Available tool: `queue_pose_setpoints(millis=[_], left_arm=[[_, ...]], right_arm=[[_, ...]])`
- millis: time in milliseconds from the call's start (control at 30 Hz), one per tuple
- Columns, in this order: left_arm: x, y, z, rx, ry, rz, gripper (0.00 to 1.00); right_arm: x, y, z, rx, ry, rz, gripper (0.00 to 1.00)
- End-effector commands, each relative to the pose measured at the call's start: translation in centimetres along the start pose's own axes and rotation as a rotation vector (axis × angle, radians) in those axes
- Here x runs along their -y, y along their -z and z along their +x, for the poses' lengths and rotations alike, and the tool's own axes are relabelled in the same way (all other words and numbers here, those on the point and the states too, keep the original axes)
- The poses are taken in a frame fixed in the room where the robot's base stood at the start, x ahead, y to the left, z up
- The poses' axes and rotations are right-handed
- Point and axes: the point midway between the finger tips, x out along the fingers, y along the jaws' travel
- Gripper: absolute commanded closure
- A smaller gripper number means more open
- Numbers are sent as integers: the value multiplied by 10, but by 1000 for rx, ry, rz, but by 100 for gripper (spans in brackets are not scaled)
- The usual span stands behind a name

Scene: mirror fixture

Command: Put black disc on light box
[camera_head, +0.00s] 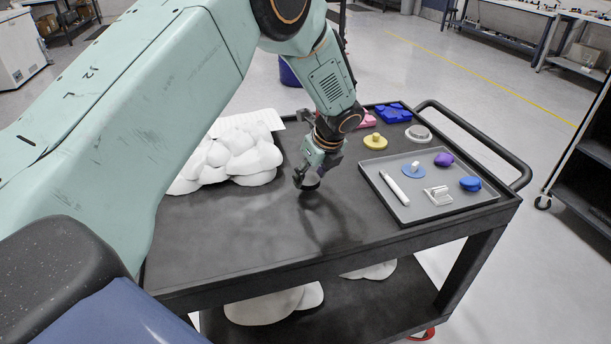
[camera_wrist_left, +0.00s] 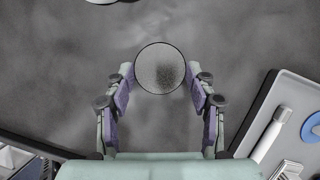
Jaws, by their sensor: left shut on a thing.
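My left gripper (camera_head: 310,176) hangs over the middle of the black cart top. It is shut on the black disc (camera_head: 312,184). In the left wrist view the disc (camera_wrist_left: 160,68) shows as a round, speckled dark grey face with a thin black rim, between the two fingertips of the gripper (camera_wrist_left: 160,80). The disc appears to be just above the cart top; whether it touches is unclear. I cannot pick out a light box with certainty. My right gripper is not in view.
A grey tray (camera_head: 446,208) on the cart's right holds a white cylinder (camera_head: 394,188), a blue disc and small pieces. White lumpy mounds (camera_head: 232,152) lie at the left. A yellow piece (camera_head: 375,141), a pale ring (camera_head: 418,134) and a blue block (camera_head: 393,113) stand behind. The cart's front middle is clear.

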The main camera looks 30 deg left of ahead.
Motion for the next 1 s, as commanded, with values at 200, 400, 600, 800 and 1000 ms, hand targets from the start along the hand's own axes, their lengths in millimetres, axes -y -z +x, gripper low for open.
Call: queue_pose_setpoints(millis=[200, 400, 600, 800, 1000], left_arm=[[1, -13, 24, -1, -1, -3, 79], [2, -16, 29, 1, 1, -1, 78], [1, -15, 31, 0, 0, -1, 79], [1, -14, 32, 0, -1, -1, 34], [1, -14, 32, 0, -1, -1, 22]], right_arm=[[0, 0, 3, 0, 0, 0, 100], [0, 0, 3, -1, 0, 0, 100], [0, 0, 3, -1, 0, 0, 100], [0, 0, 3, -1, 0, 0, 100], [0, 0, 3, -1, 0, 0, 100]])
